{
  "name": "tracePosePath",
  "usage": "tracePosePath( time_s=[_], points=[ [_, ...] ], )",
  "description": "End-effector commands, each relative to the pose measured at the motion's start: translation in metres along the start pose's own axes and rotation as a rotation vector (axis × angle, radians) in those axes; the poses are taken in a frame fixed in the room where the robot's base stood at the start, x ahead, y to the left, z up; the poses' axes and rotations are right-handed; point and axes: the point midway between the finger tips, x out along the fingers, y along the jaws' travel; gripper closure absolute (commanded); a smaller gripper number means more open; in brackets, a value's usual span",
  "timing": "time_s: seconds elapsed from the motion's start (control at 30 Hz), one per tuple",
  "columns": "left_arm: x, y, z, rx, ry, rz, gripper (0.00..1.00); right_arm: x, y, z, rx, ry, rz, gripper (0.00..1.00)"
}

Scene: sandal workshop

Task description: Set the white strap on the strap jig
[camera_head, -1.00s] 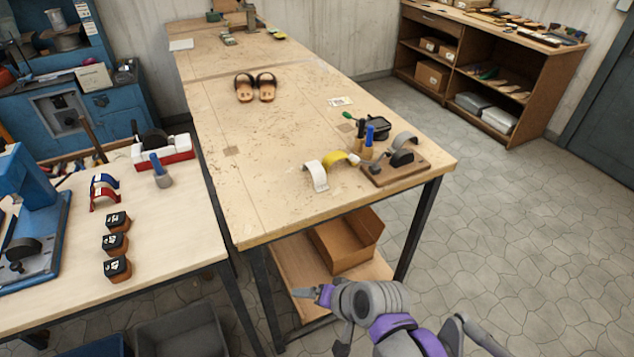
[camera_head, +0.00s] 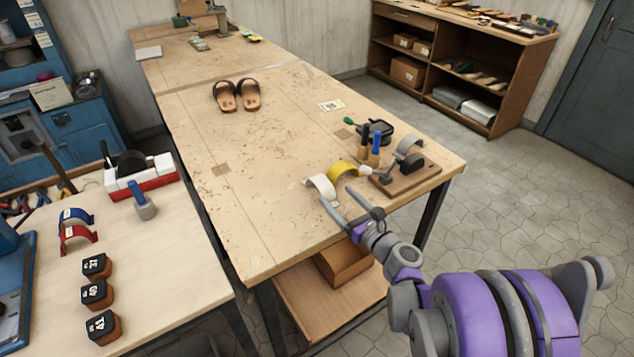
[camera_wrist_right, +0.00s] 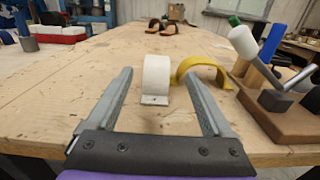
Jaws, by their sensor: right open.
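The white strap (camera_head: 321,186) stands as an arch on the wooden table near its front edge. In the right wrist view the white strap (camera_wrist_right: 157,78) stands ahead, between the open fingers of my right gripper (camera_wrist_right: 160,90), with no contact visible. In the head view my right gripper (camera_head: 348,208) is at the table's front edge, just short of the strap. The strap jig (camera_head: 408,178), a wooden block with a dark form and a grey curved piece, sits to the right; it also shows in the right wrist view (camera_wrist_right: 290,122). My left gripper is out of view.
A yellow strap (camera_head: 342,168) lies between the white strap and the jig. Blue-handled and wooden-handled tools (camera_head: 374,150) stand behind the jig. Sandals (camera_head: 237,95) lie farther back. The table's middle is clear. A side bench (camera_head: 150,250) at left holds blue and red straps.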

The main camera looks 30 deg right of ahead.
Motion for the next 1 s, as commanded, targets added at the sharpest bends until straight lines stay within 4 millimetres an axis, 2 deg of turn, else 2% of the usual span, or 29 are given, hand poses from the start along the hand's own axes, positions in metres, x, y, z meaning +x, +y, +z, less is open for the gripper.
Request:
tracePosePath(
  time_s=[0.1, 0.33, 0.6, 0.9, 0.93, 1.0],
  points=[
    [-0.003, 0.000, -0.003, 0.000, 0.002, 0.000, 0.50, 0.020, 0.001, 0.002, 0.000, -0.001, 0.004, 0.15],
    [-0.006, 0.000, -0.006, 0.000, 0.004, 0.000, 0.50, 0.038, 0.002, 0.002, -0.002, 0.000, 0.003, 0.15],
    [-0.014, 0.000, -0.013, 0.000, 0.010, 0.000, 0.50, 0.077, 0.004, 0.003, -0.003, 0.000, 0.004, 0.15],
    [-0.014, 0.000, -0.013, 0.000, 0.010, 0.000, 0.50, 0.083, 0.004, 0.002, -0.004, 0.001, 0.002, 0.15],
    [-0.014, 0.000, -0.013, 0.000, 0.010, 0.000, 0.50, 0.083, 0.004, 0.002, -0.004, 0.001, 0.002, 0.17],
    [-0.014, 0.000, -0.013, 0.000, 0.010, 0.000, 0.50, 0.083, 0.004, 0.002, -0.004, 0.001, 0.002, 0.29]
  ],
)
